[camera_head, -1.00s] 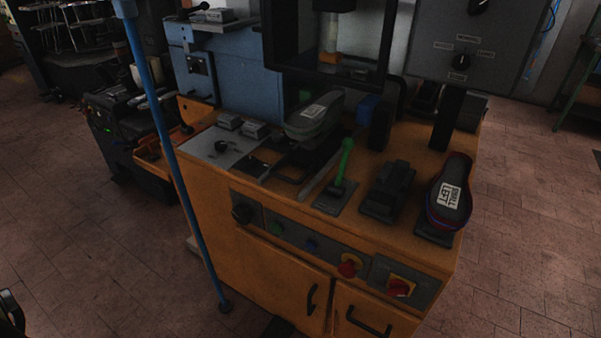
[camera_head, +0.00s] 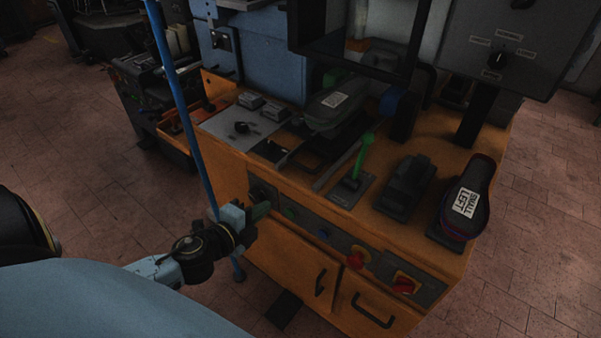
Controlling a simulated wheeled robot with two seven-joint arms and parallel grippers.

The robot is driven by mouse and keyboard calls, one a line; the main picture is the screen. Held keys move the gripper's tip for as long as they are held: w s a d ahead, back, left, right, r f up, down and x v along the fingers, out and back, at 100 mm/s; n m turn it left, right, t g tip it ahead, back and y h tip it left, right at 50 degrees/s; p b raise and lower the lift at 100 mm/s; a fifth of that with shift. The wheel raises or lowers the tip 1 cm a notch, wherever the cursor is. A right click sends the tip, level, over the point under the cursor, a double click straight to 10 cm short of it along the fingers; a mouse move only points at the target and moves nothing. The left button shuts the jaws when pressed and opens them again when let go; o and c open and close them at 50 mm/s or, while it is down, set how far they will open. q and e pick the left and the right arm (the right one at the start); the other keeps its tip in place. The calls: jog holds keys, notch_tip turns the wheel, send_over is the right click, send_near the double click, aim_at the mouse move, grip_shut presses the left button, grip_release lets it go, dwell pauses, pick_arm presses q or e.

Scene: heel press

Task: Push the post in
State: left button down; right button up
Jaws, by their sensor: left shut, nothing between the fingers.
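My left gripper (camera_head: 260,210) is shut and empty at the left end of the control panel (camera_head: 305,218) on the orange cabinet's front. It partly hides the panel there, and I cannot tell whether it touches. No part is plainly recognisable as the post. A thin blue upright pole (camera_head: 178,100) stands in front of the cabinet's left side, its lower part partly behind my gripper. On the cabinet top are a green-handled lever (camera_head: 362,158), a black block (camera_head: 406,185) and a dark shoe form labelled "SMALL LEFT" (camera_head: 478,185). My right gripper is not in view.
A grey shoe form (camera_head: 335,106) lies under the dark press frame (camera_head: 365,72). A selector-knob box (camera_head: 505,50) overhangs the cabinet at upper right. The tiled floor (camera_head: 90,170) is clear at left.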

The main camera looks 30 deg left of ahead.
pick_arm(q)
jog(key=shift+m+t, duration=0.3)
jog(key=shift+m, duration=0.2)
jog(key=shift+w+d+r+x, duration=0.15)
jog(key=shift+r+x, duration=0.35)
jog(key=shift+x, duration=1.8)
jog(key=shift+w+d+r+x, duration=0.1)
jog(key=shift+d+r+x, duration=0.3)
jog(key=shift+x, duration=1.9)
jog(key=shift+w+d+r+x, duration=0.1)
jog(key=shift+r+x, duration=0.45)
jog(key=shift+x, duration=1.8)
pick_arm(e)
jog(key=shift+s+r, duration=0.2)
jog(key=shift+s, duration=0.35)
